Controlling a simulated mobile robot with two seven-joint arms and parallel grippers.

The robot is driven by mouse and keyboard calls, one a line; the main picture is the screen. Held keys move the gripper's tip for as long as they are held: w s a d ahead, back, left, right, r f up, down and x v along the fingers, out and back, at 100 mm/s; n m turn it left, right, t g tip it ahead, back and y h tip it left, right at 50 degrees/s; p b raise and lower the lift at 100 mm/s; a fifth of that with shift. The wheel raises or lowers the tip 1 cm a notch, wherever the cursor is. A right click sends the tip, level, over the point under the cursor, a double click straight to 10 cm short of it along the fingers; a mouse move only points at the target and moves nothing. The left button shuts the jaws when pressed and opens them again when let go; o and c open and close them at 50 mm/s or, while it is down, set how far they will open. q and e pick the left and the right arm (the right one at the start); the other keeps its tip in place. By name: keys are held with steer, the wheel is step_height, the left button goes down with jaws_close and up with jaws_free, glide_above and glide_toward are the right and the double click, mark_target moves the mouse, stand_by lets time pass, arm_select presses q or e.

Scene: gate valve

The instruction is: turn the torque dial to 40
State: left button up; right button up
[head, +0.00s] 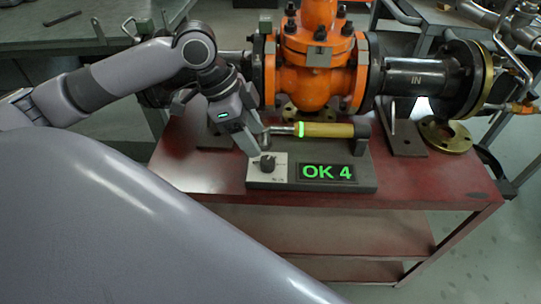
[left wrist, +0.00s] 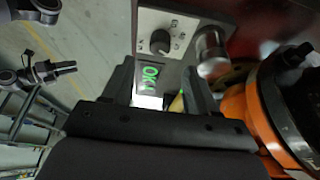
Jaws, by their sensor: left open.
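The torque dial (head: 267,163) is a black knob on a light plate at the left front of a grey tester (head: 360,185). The tester's display (head: 328,172) reads "OK 4" in green. My left gripper (head: 257,144) is open, just behind and left of the dial and apart from it in the left wrist view. A wrench with a yellow-brown handle (head: 325,130) lies across the back of the tester. My right gripper is not in view.
An orange gate valve (head: 310,70) with dark flanged pipes stands behind the tester on the red cart (head: 440,190). A metal post (left wrist: 209,52) rises close beside the dial. A brass ring (head: 446,136) lies at the right. The cart top is clear left of the tester.

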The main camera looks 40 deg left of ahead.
mark_target(267, 160)
arm_select(q)
steer(key=b+x, duration=0.1)
steer(key=x, duration=0.4)
steer(key=shift+f+b, duration=0.4)
steer(key=shift+d+f, duration=0.15)
steer(key=shift+f, duration=0.15)
steer(key=shift+w+d+f, duration=0.1)
steer(key=shift+f, duration=0.15)
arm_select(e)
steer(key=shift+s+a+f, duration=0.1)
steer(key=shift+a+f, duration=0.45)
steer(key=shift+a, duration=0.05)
